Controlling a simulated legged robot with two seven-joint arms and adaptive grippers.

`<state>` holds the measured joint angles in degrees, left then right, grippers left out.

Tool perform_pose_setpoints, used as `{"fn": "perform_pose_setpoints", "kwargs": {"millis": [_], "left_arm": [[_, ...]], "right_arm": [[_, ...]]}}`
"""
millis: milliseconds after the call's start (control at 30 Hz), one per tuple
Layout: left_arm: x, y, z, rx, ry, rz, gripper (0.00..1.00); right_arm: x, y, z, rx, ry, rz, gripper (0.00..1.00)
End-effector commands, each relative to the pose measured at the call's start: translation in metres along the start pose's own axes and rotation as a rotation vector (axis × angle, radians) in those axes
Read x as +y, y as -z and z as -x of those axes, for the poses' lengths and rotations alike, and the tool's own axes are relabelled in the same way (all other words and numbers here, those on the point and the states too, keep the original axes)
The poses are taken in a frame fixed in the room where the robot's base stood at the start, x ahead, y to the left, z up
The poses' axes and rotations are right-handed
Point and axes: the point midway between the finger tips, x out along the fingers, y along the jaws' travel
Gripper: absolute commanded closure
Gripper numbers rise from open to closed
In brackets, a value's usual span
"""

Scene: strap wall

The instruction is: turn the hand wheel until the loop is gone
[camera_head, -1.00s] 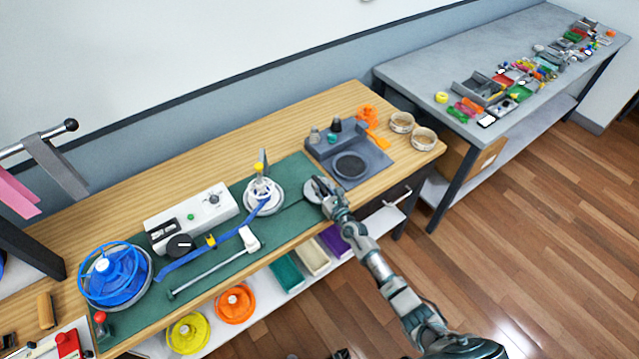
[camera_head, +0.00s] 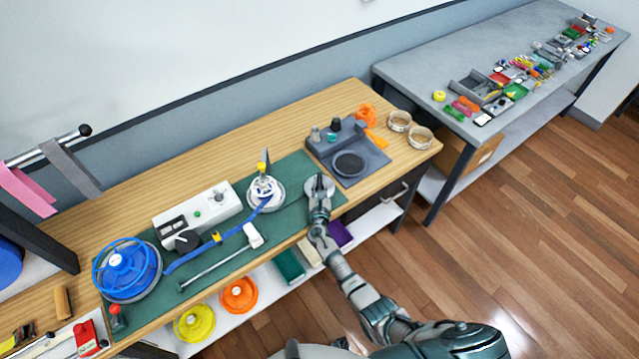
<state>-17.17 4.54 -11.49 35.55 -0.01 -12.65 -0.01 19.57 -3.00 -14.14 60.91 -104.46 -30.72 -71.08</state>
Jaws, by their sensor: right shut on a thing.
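The hand wheel (camera_head: 311,187) is a small pale grey disc at the right end of the green mat. My right gripper (camera_head: 320,194) is shut on it; its fingers hide part of the wheel and the exact grip. A blue strap (camera_head: 190,258) runs from beside the large blue reel (camera_head: 122,262) through a yellow clip (camera_head: 216,237) to a white round take-up (camera_head: 265,190) with an upright, yellow-tipped post. The strap lies low across the mat, and I cannot make out a clear loop. My left gripper is not in view.
A white control box (camera_head: 197,213) stands behind the strap, and a thin rod with a white block (camera_head: 253,236) lies in front. A grey fixture (camera_head: 348,160) stands right of the wheel. Yellow (camera_head: 195,323) and orange (camera_head: 240,294) reels sit on the lower shelf.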

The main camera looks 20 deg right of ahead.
Motion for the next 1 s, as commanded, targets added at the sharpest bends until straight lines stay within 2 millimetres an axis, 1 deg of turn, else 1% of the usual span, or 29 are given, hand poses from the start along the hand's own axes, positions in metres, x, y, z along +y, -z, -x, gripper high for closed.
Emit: {"fn": "perform_pose_setpoints", "kwargs": {"millis": [300,733,767,800,833,1000], "left_arm": [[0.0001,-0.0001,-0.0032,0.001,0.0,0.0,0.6],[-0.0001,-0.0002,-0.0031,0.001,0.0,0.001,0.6],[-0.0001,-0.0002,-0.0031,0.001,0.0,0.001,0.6],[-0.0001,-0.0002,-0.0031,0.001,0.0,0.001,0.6],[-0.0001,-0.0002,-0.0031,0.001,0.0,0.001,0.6],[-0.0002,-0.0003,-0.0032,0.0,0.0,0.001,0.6]], "right_arm": [[0.0013,-0.0017,-0.0007,-0.004,0.075,-0.001,1.0],[0.0012,-0.0025,-0.0008,-0.005,0.082,-0.001,1.0],[0.0012,-0.0026,-0.0009,-0.005,0.082,-0.001,0.76],[0.0011,-0.0025,-0.0008,-0.005,0.081,-0.001,0.66],[0.0011,-0.0023,-0.0008,-0.004,0.081,-0.001,0.59],[0.0009,-0.0013,-0.0006,-0.003,0.082,0.0,0.58]]}}
